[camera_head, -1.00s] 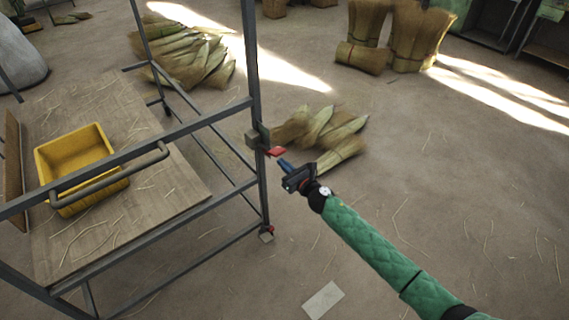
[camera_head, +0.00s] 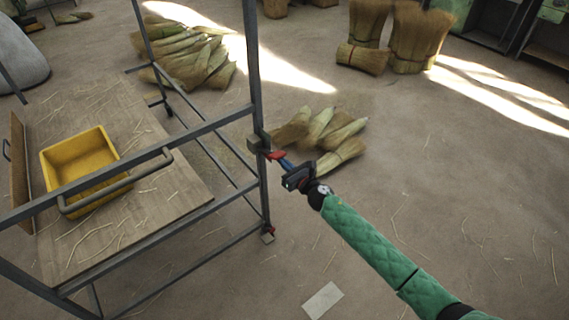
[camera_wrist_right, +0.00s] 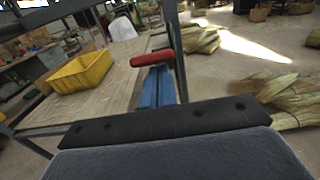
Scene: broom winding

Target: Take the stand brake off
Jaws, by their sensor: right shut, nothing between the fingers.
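The stand (camera_head: 257,85) is a grey metal frame at the left of the head view. A red brake lever (camera_head: 275,155) sticks out from a small block (camera_head: 258,143) on its near right post. The lever also shows in the right wrist view (camera_wrist_right: 153,59), just beyond the blue fingertips. My right gripper (camera_head: 287,164) is shut and empty, its blue fingers (camera_wrist_right: 156,88) together with their tips at the lever. I cannot tell whether they touch it. My left gripper is not in view.
A yellow bin (camera_head: 80,165) sits on the stand's wooden shelf (camera_head: 150,205). Straw bundles (camera_head: 325,138) lie on the floor behind the lever, with more at the back. A red caster part (camera_head: 270,232) shows at the post's foot. The floor to the right is mostly clear.

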